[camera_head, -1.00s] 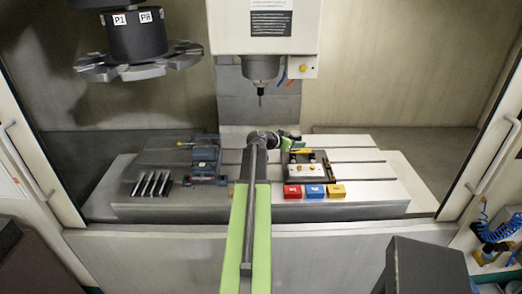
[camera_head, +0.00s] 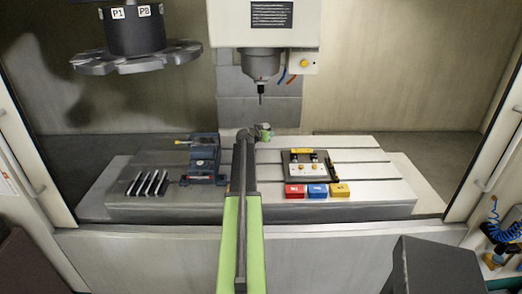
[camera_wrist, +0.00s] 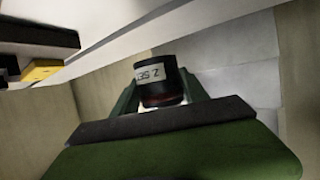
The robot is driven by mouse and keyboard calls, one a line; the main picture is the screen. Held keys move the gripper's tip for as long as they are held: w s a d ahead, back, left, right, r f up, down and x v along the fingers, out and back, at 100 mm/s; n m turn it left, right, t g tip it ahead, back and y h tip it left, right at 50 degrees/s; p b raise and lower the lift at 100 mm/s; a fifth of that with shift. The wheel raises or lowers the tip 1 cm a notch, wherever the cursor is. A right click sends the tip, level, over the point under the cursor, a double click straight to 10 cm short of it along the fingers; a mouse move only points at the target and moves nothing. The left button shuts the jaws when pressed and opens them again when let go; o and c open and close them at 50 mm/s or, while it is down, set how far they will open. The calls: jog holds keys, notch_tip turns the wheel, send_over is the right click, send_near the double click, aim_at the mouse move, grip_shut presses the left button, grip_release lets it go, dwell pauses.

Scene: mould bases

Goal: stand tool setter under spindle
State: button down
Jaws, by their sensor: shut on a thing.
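The tool setter (camera_wrist: 157,82) is a short black cylinder with a white label reading "Z SE…" and a reddish band near its lower end. In the wrist view it sits between the green fingers of my gripper (camera_wrist: 158,105), which is shut on it. In the head view my gripper (camera_head: 265,131) is over the back of the machine table (camera_head: 365,172), and the setter cannot be made out there. The spindle (camera_head: 261,65) hangs above with a thin dark tool (camera_head: 261,92) pointing down. My gripper appears below this tool in the picture; the exact depth is unclear.
A tool carousel (camera_head: 137,57) hangs upper left.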

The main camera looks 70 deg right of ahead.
aim_at(262, 147)
jog(key=shift+w+d+f+b, duration=0.15)
jog(key=shift+w+d+f, duration=0.15)
jog(key=shift+w, duration=0.25)
jog(key=shift+w+d+f+b, duration=0.15)
jog(key=shift+w+f, duration=0.2)
jog(key=shift+w, duration=0.15)
notch_tip(262, 147, down, 4)
jog(key=b, duration=0.4)
jog(key=shift+f, duration=0.2)
jog(key=shift+r, duration=0.25)
jog(key=c, duration=1)
grip_release()
jog(key=shift+f, duration=0.2)
jog(key=shift+c, duration=0.2)
jog(key=o, duration=0.5)
jog(key=shift+r, duration=0.1)
jog(key=shift+c, duration=0.2)
jog(key=shift+r, duration=0.1)
